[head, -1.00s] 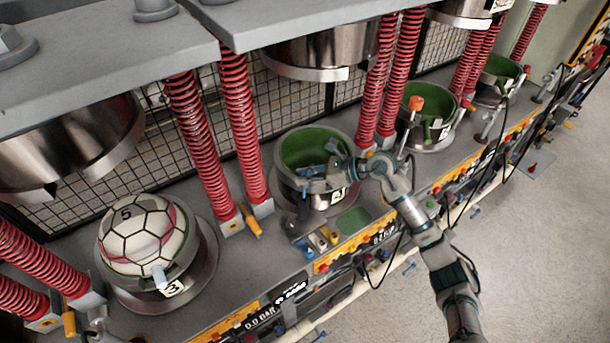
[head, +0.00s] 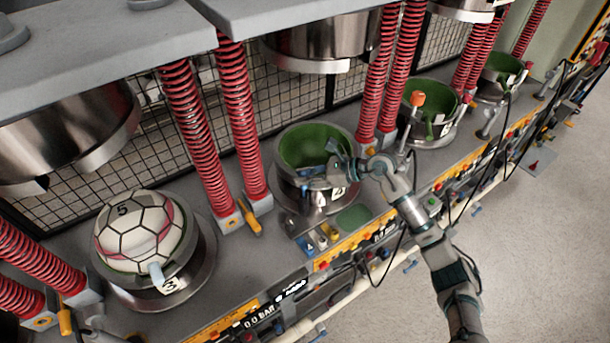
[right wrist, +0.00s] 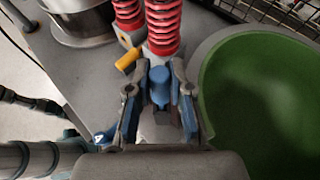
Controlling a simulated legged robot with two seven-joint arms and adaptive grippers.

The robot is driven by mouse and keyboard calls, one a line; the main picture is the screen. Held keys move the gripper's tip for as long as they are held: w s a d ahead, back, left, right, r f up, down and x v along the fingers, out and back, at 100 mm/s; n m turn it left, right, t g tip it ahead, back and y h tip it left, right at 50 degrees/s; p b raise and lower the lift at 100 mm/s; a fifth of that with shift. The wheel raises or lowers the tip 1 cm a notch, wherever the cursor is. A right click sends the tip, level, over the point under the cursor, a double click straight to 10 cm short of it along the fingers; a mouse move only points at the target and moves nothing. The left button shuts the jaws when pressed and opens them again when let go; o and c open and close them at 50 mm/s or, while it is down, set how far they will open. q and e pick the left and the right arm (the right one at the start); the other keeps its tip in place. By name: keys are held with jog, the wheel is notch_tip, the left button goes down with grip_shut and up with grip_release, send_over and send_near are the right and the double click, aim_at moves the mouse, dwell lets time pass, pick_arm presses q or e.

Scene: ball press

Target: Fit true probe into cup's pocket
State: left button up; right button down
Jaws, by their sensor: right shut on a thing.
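My right gripper (head: 328,170) is at the front rim of the cup labelled 4 (head: 316,200), which has a green inside (head: 300,145). In the right wrist view the gripper (right wrist: 160,95) is shut on a blue probe (right wrist: 160,85), held between its two fingers. The green cup inside (right wrist: 262,95) lies right beside the probe in that view. The probe seems to be outside the green inside there. The pocket cannot be made out clearly. My left gripper is not in view.
A cup labelled 3 (head: 170,285) at left holds a patterned ball (head: 138,232). Red springs (head: 243,120) stand between the stations. A metal press head (head: 318,50) hangs above the cup. Small blue, white and yellow pieces (head: 325,238) lie in front of it, beside a green pad (head: 353,217).

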jog(key=shift+f+b, duration=0.4)
jog(key=shift+f, duration=0.15)
jog(key=shift+f+b, duration=0.65)
jog(key=shift+f, duration=0.15)
jog(key=shift+f, duration=0.15)
jog(key=shift+f+b, duration=0.5)
jog(key=shift+b, duration=0.05)
jog(key=c, duration=1)
grip_release()
jog(key=shift+d+r, duration=0.1)
